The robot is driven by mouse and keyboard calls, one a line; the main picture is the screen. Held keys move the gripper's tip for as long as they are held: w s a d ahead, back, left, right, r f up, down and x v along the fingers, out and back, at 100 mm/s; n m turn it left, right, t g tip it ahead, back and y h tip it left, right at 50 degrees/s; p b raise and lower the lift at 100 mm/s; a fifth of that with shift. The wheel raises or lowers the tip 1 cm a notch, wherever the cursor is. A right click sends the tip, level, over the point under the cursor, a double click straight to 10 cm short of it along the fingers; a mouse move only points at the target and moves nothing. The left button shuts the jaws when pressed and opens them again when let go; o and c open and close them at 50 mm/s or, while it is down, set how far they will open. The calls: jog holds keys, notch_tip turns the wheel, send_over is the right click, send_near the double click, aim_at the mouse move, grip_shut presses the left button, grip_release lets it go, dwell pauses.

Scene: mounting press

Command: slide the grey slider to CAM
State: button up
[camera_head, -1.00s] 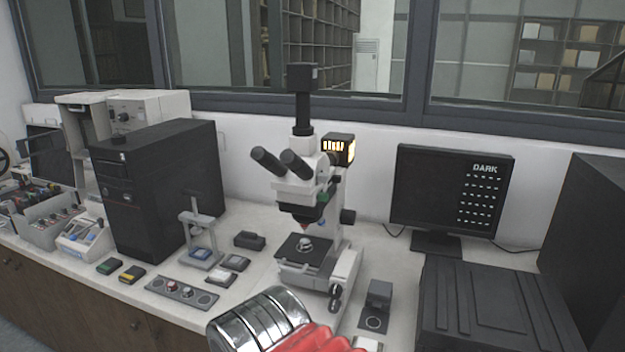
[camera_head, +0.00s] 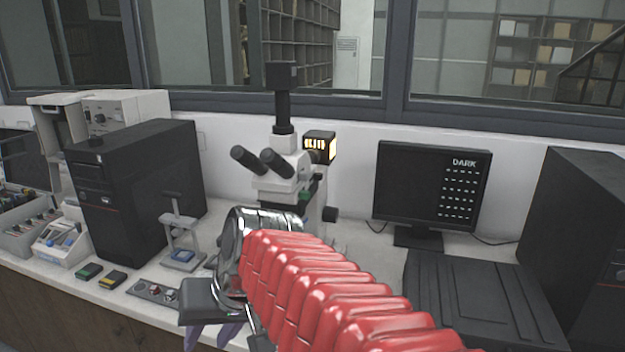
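The white microscope (camera_head: 280,183) stands behind my arm, with black eyepieces (camera_head: 262,161) and a black camera tube (camera_head: 282,110) on top. I cannot make out the grey slider or a CAM label; they are too small or hidden. The microscope's stage and lower body are covered by my red and chrome arm. My gripper (camera_head: 210,337) points down near the front edge of the bench, left of the microscope. Its purple fingers are apart with nothing seen between them, though the tips are near the picture's lower edge.
The monitor (camera_head: 430,190) at right reads DARK. A lamp housing (camera_head: 320,146) glows behind the microscope. A black computer tower (camera_head: 140,185) and a small press stand (camera_head: 180,235) are at left. A control strip (camera_head: 152,291) lies near my gripper. A black case (camera_head: 480,300) fills the right.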

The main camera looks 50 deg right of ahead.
jog(key=w+d+r+m+t+y, duration=0.1)
jog(key=w+d+r+m, duration=0.15)
jog(key=d, duration=0.25)
jog(key=w+d+r+m+t, duration=0.1)
jog(key=w+d+r+m, duration=0.1)
jog(key=w+d, duration=0.2)
jog(key=m+t+h, duration=0.2)
jog(key=m+t, duration=0.6)
jog(key=t, duration=0.3)
send_near(308, 178)
jog(key=s, duration=0.5)
jog(key=shift+s+d+r+y, duration=0.15)
jog(key=shift+d+r+y, duration=0.15)
jog(key=shift+d, duration=0.15)
jog(key=w, duration=0.9)
jog(key=w+a, duration=0.1)
jog(key=w, duration=0.4)
jog(key=shift+a, duration=0.1)
jog(key=shift+s, duration=0.1)
jog(key=shift+c, duration=0.2)
jog(key=shift+f, duration=0.1)
grip_shut()
